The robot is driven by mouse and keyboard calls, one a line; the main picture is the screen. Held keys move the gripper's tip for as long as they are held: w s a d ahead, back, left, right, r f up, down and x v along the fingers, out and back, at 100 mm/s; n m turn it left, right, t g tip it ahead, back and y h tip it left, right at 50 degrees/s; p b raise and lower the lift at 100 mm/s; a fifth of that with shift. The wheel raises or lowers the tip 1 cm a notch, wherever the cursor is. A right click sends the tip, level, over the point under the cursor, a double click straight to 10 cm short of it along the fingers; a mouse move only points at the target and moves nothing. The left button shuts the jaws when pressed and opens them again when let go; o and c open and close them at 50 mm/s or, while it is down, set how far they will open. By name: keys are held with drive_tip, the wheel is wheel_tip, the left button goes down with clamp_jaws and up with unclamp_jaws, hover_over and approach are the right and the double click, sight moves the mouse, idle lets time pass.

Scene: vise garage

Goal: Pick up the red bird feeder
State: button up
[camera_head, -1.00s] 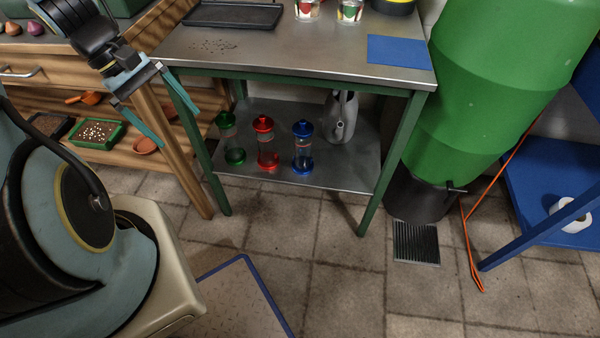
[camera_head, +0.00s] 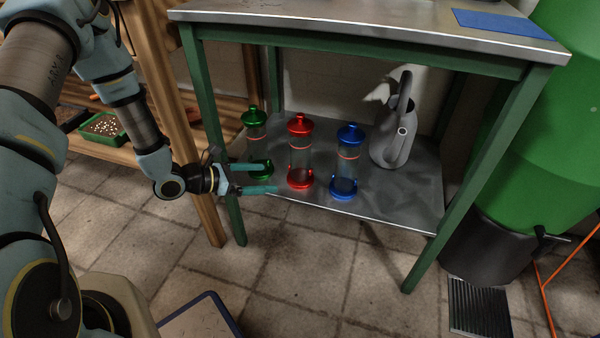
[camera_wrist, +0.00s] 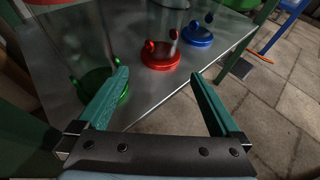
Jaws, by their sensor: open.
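The red bird feeder (camera_head: 300,155) stands upright on the metal lower shelf (camera_head: 400,190), between the green feeder (camera_head: 255,140) and the blue feeder (camera_head: 347,165). It has a clear tube with a red lid and red base. In the wrist view its red base (camera_wrist: 160,55) shows ahead, beyond and between the fingertips; its top is cut off. My gripper (camera_head: 276,178) is open and empty at the shelf's front left, low and to the left of the red feeder. In the wrist view my gripper (camera_wrist: 160,82) has the green base (camera_wrist: 98,85) close beside its left finger.
A grey watering can (camera_head: 395,140) stands on the shelf to the right of the blue feeder. Green table legs (camera_head: 215,140) flank the shelf, one close to my wrist. The tabletop (camera_head: 370,25) overhangs the feeders.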

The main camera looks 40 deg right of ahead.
sight(293, 166)
drive_tip(key=d, duration=0.3)
drive_tip(key=s+d+b, duration=0.1)
drive_tip(key=d, duration=0.2)
drive_tip(key=s+d, duration=0.1)
drive_tip(key=d, duration=0.2)
drive_tip(key=shift+s+d+b, duration=0.1)
drive_tip(key=shift+d+b, duration=0.15)
drive_tip(key=shift+b, duration=0.05)
drive_tip(key=b+x, duration=0.1)
drive_tip(key=x, duration=0.4)
drive_tip(key=shift+d, duration=0.15)
drive_tip(key=shift+c, duration=0.2)
clamp_jaws()
